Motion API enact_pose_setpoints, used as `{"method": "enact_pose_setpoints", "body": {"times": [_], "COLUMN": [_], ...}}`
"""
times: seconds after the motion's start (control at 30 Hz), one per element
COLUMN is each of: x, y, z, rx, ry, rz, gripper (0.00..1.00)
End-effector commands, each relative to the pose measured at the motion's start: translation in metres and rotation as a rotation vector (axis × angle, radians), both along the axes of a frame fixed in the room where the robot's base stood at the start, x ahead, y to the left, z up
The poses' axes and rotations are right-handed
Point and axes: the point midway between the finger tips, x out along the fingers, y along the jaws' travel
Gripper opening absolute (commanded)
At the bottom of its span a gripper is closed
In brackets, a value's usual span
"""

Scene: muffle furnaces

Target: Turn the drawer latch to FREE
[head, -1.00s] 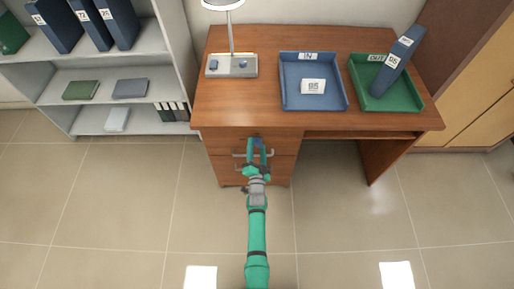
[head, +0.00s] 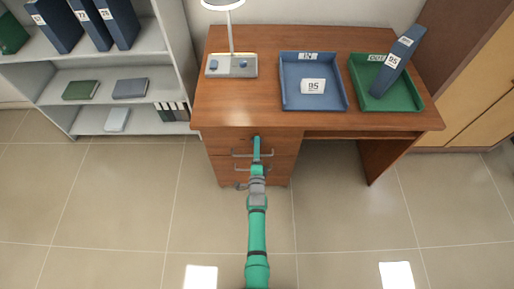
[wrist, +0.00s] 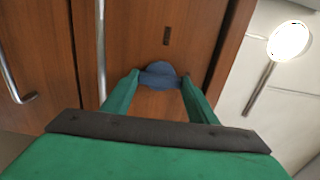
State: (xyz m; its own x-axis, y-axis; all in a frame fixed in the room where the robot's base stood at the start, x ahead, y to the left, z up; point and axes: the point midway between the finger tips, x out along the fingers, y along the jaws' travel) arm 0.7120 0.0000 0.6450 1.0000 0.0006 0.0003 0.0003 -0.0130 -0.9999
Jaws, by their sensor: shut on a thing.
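The drawer latch is a blue knob (wrist: 160,74) on the brown wooden drawer front (wrist: 155,102), seen in the wrist view. My gripper (wrist: 160,88) is shut on it, with one green finger on each side. In the head view my gripper (head: 256,142) reaches the upper drawer of the desk (head: 205,142), its fingers seen edge-on as one narrow shape. They hide the knob there. A small dark slot (wrist: 166,36) shows beside the knob in the wrist view. I cannot read any latch marking.
Metal drawer handles (wrist: 101,50) lie close to the fingers. The desktop holds a lamp (head: 231,66), a blue tray (head: 284,98) and a green tray (head: 405,105) with a blue binder (head: 405,45) leaning in it. A shelf unit (head: 60,75) stands left. The floor in front is open.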

Motion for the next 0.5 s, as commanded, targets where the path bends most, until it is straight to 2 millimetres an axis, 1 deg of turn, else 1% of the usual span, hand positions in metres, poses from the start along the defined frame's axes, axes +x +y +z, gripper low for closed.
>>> {"method": "enact_pose_setpoints", "body": {"times": [0.03, 0.5], "x": [0.0022, 0.0016], "y": [-0.0024, -0.0029], "z": [0.0026, 0.0022], "rx": [0.01, 0.031], "ry": [-0.004, -0.004], "rz": [-0.004, -0.005], "gripper": [0.31, 0.31]}}
